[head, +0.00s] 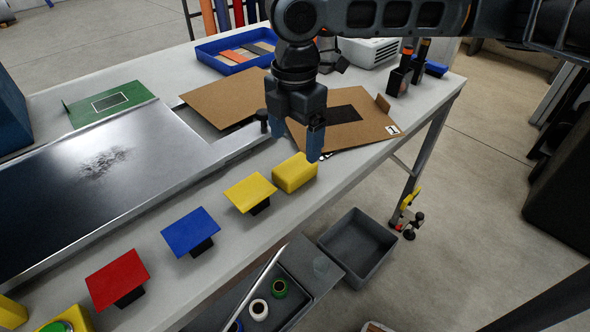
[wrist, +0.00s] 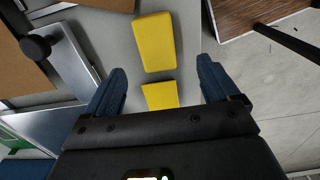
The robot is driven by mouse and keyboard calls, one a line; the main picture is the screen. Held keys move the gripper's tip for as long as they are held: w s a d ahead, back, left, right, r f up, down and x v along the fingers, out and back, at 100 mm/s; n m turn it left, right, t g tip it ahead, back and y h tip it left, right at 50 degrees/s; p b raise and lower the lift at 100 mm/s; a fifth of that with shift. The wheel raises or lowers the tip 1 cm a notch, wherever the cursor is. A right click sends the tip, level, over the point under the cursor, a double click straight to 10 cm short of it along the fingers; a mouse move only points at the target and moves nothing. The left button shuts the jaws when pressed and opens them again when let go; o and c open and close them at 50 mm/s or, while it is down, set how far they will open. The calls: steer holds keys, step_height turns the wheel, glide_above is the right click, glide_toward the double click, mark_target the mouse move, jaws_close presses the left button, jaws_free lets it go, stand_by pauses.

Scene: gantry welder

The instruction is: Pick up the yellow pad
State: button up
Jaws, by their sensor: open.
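A flat yellow pad (head: 250,192) sits tilted on a black stand near the table's front edge, in line with a blue pad (head: 190,232) and a red pad (head: 117,279). A thicker yellow block (head: 295,173) lies just right of the yellow pad. My gripper (head: 296,147) hangs over the table by the yellow block, fingers down, apart and empty. In the wrist view two yellow surfaces show: a larger one (wrist: 154,42) ahead of the fingers, and a smaller one (wrist: 160,95) between them, cut off by the gripper body. I cannot tell for sure which is the pad.
A shiny metal plate (head: 85,190) fills the left of the table. Cardboard sheets (head: 230,97), a black knob (head: 262,116) and a blue tray (head: 206,52) lie behind my gripper. A grey bin (head: 357,247) stands below the front edge. More yellow objects sit at lower left.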

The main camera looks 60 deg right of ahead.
mark_target(295, 166)
steer(key=shift+w+d+f+p, duration=0.15)
steer(key=shift+f+p, duration=0.1)
steer(key=shift+f, duration=1.65)
steer(key=shift+d+f+p, duration=0.1)
steer(key=shift+f+p, duration=0.1)
steer(key=shift+f, duration=1.65)
steer(key=c, duration=1.2)
steer(key=shift+r, duration=0.1)
step_height(295, 166, up, 4)
steer(key=shift+f+b, duration=0.1)
steer(key=shift+b, duration=0.2)
steer(key=s+d+r+b, duration=0.1)
steer(key=s+d+r, duration=0.4)
steer(key=d, duration=0.5)
step_height(295, 166, up, 2)
steer(key=shift+s+d, duration=0.15)
steer(key=shift+s, duration=0.2)
steer(key=shift+s, duration=0.1)
